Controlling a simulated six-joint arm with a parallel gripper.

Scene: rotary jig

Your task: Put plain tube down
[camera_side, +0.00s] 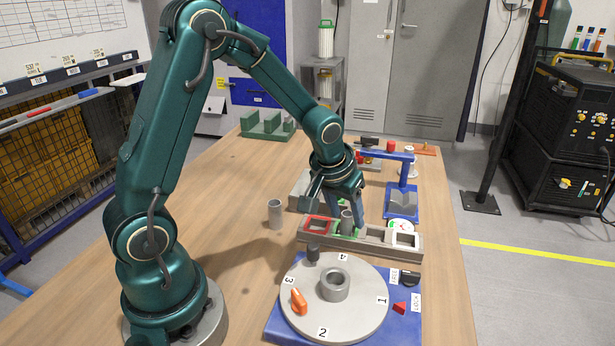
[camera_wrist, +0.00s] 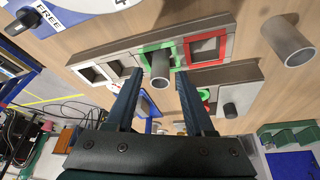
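A plain grey tube (camera_side: 347,222) stands in the green-framed pocket of the long grey rack (camera_side: 372,243). In the wrist view this tube (camera_wrist: 160,70) shows between my fingertips, with a visible gap on each side. My gripper (camera_side: 338,210) is open over the rack and points down; its two fingers (camera_wrist: 157,82) are spread around the tube. A second grey tube (camera_side: 275,214) stands on the table left of the rack and also shows in the wrist view (camera_wrist: 288,42). The tube's lower end is hidden inside the pocket.
In front is the round dial (camera_side: 365,318) with a grey ring (camera_side: 335,284), dark peg and orange handle. A blue stand (camera_side: 402,200) is behind the rack.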

